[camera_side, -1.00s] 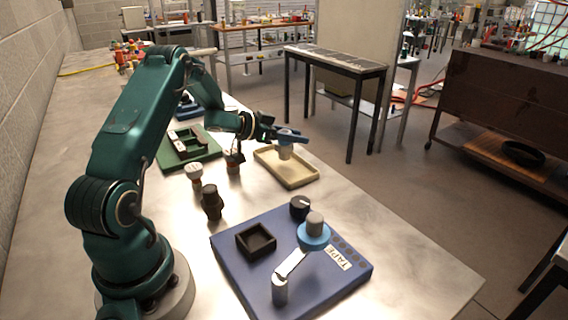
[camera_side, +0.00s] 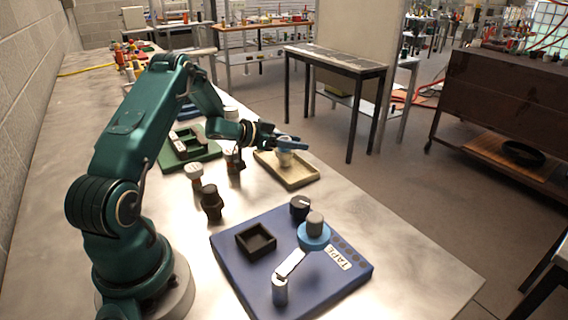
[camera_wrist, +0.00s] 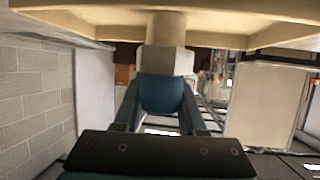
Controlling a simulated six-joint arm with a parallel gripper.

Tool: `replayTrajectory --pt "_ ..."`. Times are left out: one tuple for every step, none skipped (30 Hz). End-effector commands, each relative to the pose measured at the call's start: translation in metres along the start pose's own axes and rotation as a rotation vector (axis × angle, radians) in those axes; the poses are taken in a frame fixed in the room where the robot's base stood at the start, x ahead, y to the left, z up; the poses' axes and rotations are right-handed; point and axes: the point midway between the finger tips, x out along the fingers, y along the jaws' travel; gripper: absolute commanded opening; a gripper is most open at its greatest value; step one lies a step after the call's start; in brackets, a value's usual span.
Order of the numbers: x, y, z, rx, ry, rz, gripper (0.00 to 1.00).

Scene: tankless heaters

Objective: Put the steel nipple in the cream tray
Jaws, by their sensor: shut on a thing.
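The steel nipple (camera_side: 285,158) is a short pale cylinder held upright below my gripper (camera_side: 288,143). My gripper is shut on it, and the fingers hide its upper part. In the wrist view the nipple (camera_wrist: 166,32) extends from between the fingers of my gripper (camera_wrist: 160,95) toward the tray. The cream tray (camera_side: 294,184) is a shallow rectangle with a low rim on the bench. The nipple is over the inside of the tray, at its far part. I cannot tell whether its lower end touches the tray floor. The tray also shows along the top of the wrist view (camera_wrist: 60,22).
A green tray (camera_side: 205,156) with compartments lies left of the cream tray. Dark and pale fittings (camera_side: 211,202) stand on the bench in front. A blue fixture board (camera_side: 235,262) with a black square bin (camera_side: 256,240) lies nearer. Bench right of it is clear.

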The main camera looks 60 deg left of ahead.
Motion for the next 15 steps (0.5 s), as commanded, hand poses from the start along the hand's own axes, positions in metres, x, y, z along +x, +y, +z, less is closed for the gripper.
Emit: replayTrajectory --pt "0.0004 -0.0002 0.0006 0.000 0.001 0.000 0.00" --pt "0.0006 -0.0002 0.0012 0.000 0.001 0.000 0.00" --pt "0.0009 -0.0002 0.0019 0.000 0.001 0.000 0.00" --pt "0.0011 -0.0002 0.0024 0.001 0.001 0.000 0.00" --pt "0.0013 -0.0003 0.0029 0.001 0.001 0.000 0.00" --pt "0.0016 -0.0003 0.0035 0.001 0.001 0.000 0.00" --pt "0.0018 -0.0003 0.0040 0.001 0.001 0.000 0.00" --pt "0.0020 -0.0003 0.0045 0.001 0.001 0.000 0.00" --pt "0.0023 -0.0003 0.0052 0.001 0.001 0.000 0.00" --pt "0.0025 -0.0003 0.0057 0.001 0.001 0.000 0.00" --pt "0.0027 -0.0003 0.0063 0.001 0.001 0.000 0.00" --pt "0.0026 -0.0003 0.0058 0.001 0.002 0.000 0.55" --pt "0.0026 -0.0003 0.0058 0.001 0.002 0.000 0.67" --pt "0.0026 -0.0003 0.0058 0.001 0.001 0.000 0.75" --pt "0.0026 -0.0003 0.0058 0.001 0.001 0.000 0.75"
